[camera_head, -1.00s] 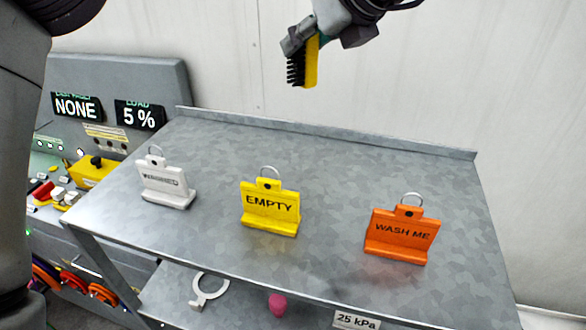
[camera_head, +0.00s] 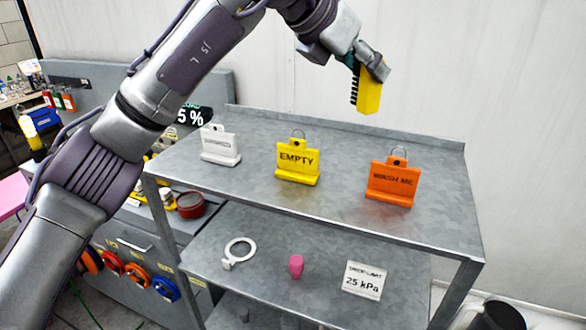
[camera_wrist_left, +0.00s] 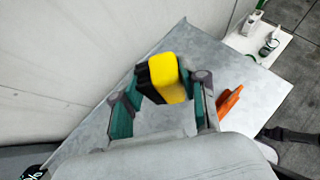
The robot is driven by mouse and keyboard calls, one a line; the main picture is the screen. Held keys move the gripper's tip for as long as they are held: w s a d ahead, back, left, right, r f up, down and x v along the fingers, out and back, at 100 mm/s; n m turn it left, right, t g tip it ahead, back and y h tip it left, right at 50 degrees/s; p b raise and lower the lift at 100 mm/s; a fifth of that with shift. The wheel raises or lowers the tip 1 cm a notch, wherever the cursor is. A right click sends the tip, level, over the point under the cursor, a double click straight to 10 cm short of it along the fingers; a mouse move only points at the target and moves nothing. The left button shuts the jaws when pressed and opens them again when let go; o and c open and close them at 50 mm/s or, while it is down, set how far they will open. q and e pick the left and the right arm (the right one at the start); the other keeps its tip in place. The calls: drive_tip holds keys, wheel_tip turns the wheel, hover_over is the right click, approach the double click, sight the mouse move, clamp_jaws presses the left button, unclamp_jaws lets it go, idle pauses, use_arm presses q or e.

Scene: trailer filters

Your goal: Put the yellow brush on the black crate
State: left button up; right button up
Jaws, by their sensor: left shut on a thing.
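The yellow brush (camera_head: 369,95) with black bristles hangs in my left gripper (camera_head: 369,68), high above the back of the grey metal shelf. Its bristles face left in the head view. In the left wrist view the yellow brush (camera_wrist_left: 165,75) sits between the teal fingers of my left gripper (camera_wrist_left: 163,108), which is shut on it. The brush is clear of the shelf top. I see no black crate that I can make out in either view. My right gripper is not in view.
The metal shelf (camera_head: 250,185) carries a white sign (camera_head: 220,147), a yellow EMPTY sign (camera_head: 297,160) and an orange WASH ME sign (camera_head: 392,182). A white ring (camera_head: 238,252) and pink piece (camera_head: 296,267) lie below. A dark round object (camera_head: 500,316) stands on the floor, lower right.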

use_arm(q)
drive_tip(key=w+a+f+p, duration=0.2)
drive_tip(key=a+f, duration=0.1)
drive_tip(key=w+a+f+p, duration=0.2)
drive_tip(key=a+f, duration=0.2)
drive_tip(key=w+a+f+p, duration=0.2)
drive_tip(key=a+f, duration=0.1)
drive_tip(key=shift+w+a+f, duration=0.15)
drive_tip(key=shift+a+f, duration=0.1)
drive_tip(key=shift+a, duration=0.15)
drive_tip(key=shift+f, duration=0.2)
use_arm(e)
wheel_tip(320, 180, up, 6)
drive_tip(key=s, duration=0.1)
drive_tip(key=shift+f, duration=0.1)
use_arm(q)
drive_tip(key=o, duration=1.1)
drive_tip(key=shift+f, duration=0.15)
drive_tip(key=shift+o, duration=0.2)
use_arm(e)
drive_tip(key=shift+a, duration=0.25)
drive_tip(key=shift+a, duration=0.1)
